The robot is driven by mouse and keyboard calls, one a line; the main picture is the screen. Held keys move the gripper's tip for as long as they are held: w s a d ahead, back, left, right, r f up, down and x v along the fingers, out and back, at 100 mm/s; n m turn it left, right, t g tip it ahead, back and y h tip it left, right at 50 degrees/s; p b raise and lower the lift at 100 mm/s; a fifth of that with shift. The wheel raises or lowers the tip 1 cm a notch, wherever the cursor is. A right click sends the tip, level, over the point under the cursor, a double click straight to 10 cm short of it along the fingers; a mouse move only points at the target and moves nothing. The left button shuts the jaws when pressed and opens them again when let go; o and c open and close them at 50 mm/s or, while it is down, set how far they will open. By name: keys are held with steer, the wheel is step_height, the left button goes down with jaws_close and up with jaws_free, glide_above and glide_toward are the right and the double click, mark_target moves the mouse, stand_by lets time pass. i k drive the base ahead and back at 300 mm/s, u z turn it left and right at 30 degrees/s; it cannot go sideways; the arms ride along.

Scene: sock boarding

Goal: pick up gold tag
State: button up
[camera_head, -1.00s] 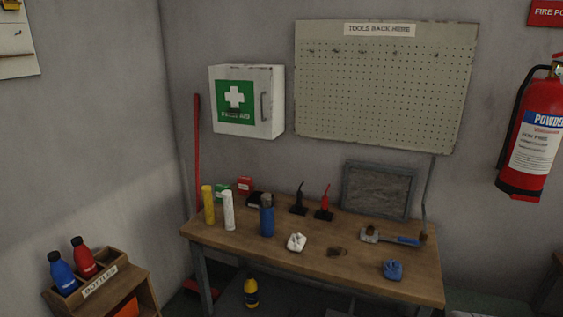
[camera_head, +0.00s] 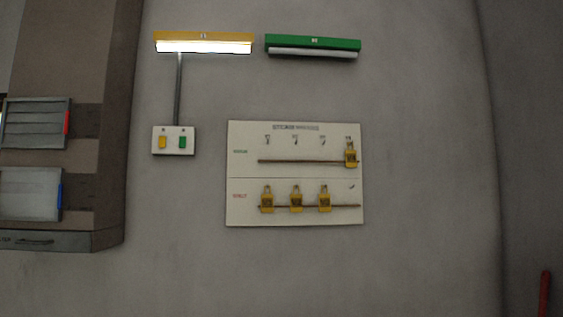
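A white board (camera_head: 294,218) hangs on the wall near the middle of the head view, with two thin rails across it. One gold tag (camera_head: 350,155) hangs at the right end of the upper rail. Three more gold tags hang on the lower rail: a left one (camera_head: 267,200), a middle one (camera_head: 296,200) and a right one (camera_head: 325,200). The writing on the board and tags is too small to read surely. My gripper is not in view.
Above the board are a lit lamp with a yellow top (camera_head: 204,38) and an unlit green one (camera_head: 312,44). A switch plate (camera_head: 173,148) with yellow and green switches is left of the board. A brown cabinet (camera_head: 98,130) stands far left. A red handle (camera_head: 544,293) shows lower right.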

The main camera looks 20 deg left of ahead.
mark_target(350, 156)
steer(key=u, duration=0.5)
steer(key=i, duration=1.65)
steer(key=u, duration=0.35)
